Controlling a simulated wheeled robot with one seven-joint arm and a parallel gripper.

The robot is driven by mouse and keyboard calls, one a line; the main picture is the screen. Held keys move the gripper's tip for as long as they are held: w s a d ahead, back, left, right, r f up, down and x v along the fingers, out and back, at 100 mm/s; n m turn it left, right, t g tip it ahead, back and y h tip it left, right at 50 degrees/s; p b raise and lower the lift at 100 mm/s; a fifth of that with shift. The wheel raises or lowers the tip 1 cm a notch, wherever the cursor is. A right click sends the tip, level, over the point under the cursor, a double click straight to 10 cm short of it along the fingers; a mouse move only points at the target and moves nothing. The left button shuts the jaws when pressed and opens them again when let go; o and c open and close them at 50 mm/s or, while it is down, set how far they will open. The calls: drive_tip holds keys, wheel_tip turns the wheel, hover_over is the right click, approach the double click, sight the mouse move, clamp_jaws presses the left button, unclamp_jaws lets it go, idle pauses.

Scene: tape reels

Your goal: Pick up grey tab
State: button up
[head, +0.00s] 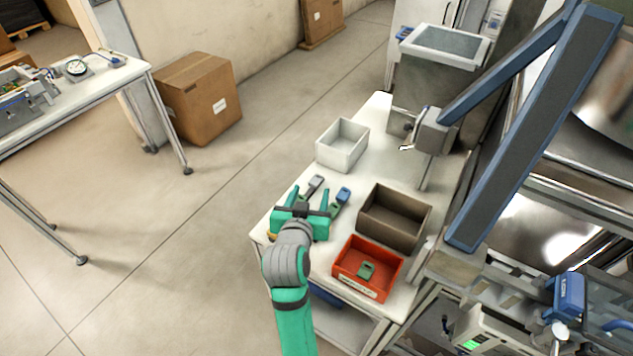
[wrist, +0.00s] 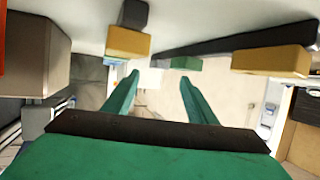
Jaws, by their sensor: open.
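The grey tab (head: 316,183), a small dark grey piece, lies on the white table just beyond my gripper (head: 310,193) in the head view. My gripper is open, with its two green fingers apart and nothing seen between them. Beside the grey tab on the right lies a green tab with a blue end (head: 343,194). In the wrist view my gripper (wrist: 159,79) is also open and empty. There, a dark piece with a yellow end (wrist: 128,40), a small green block (wrist: 187,63) and a long dark piece with a yellow end (wrist: 270,60) show; I cannot tell which is the grey tab.
A white bin (head: 342,146) stands at the back of the table (head: 376,112). A brown bin (head: 394,218) stands to the right. A red bin (head: 350,283) in front of it holds a green piece (head: 367,270). A blue-edged frame (head: 540,130) rises at the right.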

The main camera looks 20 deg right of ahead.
sight(316, 181)
drive_tip(key=shift+x, duration=3.15)
drive_tip(key=c, duration=1.3)
